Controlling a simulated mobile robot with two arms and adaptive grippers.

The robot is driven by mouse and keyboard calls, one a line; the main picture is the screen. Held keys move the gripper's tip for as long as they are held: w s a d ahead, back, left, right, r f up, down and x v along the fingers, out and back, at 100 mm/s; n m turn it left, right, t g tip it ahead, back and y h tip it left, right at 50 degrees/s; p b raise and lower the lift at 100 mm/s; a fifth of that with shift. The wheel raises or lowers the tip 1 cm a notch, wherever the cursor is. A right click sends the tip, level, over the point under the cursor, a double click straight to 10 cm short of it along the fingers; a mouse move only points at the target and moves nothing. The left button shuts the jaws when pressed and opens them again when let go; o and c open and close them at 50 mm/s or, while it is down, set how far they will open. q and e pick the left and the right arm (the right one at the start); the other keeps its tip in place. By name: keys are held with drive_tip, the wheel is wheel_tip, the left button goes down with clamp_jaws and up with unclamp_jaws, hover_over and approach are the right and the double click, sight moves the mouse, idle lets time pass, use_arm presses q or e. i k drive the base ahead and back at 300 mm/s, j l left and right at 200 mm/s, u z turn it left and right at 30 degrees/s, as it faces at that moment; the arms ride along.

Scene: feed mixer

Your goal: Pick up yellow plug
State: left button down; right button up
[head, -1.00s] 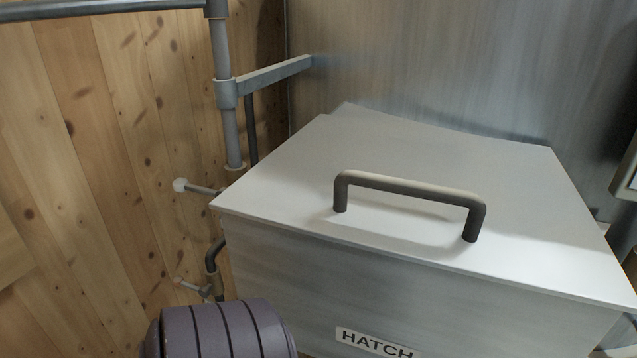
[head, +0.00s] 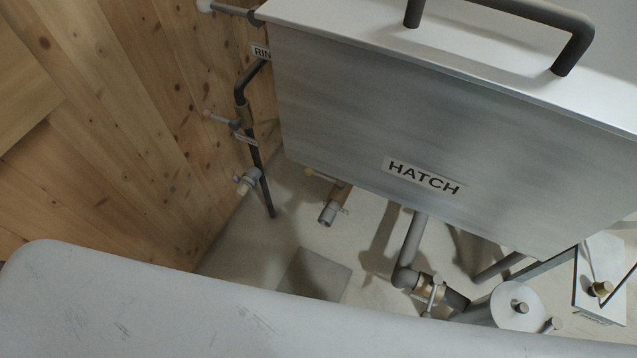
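I cannot make out a plug that is clearly yellow. A small brass-coloured piece (head: 600,289) sits on a grey box at the right edge of the head view. A pale fitting (head: 246,182) is at the lower part of the dark pipe by the wooden wall. A short pipe stub with a brass-coloured section (head: 333,204) sticks out below the hatch box. I cannot tell whether any of these is the plug. Neither of my grippers is in view.
The metal box labelled HATCH (head: 345,110), with a dark handle (head: 545,14), fills the upper right. Below it are a grey pipe with a valve (head: 432,292) and a white cylinder (head: 517,306). A wooden wall (head: 100,140) stands left. A grey square (head: 314,274) lies on the pale floor.

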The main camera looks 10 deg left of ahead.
sight(600, 289)
drive_tip(key=u, duration=0.2)
drive_tip(key=z, duration=2.2)
